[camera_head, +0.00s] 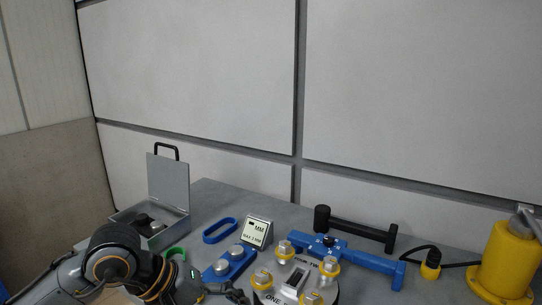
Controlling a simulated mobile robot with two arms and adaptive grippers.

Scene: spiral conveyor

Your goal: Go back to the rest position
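My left arm comes in from the lower left, and its dark gripper (236,293) sits at the bottom edge, left of a round fixture (292,301) with several yellow-ringed knobs. The gripper is small and partly cut off, so its finger opening and any held thing cannot be made out. My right gripper is not in view.
A grey table (215,190) stands against a panelled wall. On it are an open metal box (180,222), a blue ring (220,230), a small display (258,232), a blue tool (370,262), a black bar (355,229) and a yellow cylinder (508,262).

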